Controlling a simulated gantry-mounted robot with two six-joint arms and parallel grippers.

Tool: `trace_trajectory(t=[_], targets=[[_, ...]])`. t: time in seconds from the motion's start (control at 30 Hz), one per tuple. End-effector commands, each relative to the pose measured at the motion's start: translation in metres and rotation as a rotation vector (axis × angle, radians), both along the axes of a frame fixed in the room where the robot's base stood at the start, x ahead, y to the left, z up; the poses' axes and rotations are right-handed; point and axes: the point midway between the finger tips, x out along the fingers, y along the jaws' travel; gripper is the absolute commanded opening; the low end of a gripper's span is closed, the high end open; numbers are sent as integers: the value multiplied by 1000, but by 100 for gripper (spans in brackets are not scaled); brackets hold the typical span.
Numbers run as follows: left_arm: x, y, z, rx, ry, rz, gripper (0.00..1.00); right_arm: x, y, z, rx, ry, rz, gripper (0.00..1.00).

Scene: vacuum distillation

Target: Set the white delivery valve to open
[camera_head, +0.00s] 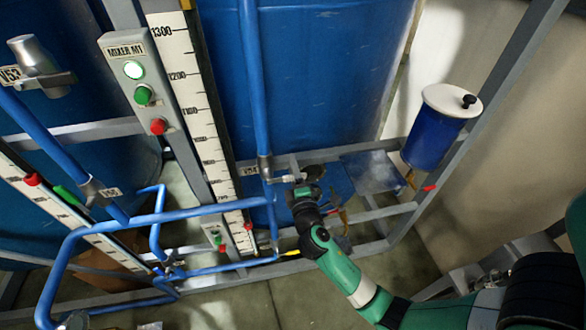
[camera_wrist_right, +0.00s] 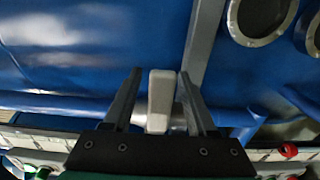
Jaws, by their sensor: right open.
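My right gripper (camera_head: 296,178) reaches in from the lower right in the head view, close to a pale metal valve (camera_head: 265,170) on a vertical blue pipe. A label, seemingly V54 (camera_head: 248,171), is beside that valve. In the right wrist view, the open fingers of my right gripper (camera_wrist_right: 160,76) stand on either side of a whitish valve handle (camera_wrist_right: 160,98). A narrow gap shows on both sides, so the fingers appear not to be closed on it. The handle is mostly hidden by the gripper in the head view. My left gripper is not in view.
The MIXER M1 panel (camera_head: 140,85) and a tall scale (camera_head: 190,90) stand left of the valve. A blue cylinder with a white lid (camera_head: 435,130) is at the right. Grey frame bars and blue pipes (camera_head: 110,224) crowd the area below.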

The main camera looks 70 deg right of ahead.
Motion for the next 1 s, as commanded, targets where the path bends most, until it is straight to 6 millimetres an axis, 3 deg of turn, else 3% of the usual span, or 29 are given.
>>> trace_trajectory(t=[0.1,0.43,1.0], targets=[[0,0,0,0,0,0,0,0,0,0,0,0,0,57],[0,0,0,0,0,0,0,0,1,0,0,0,0,0],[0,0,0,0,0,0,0,0,1,0,0,0,0,0]])
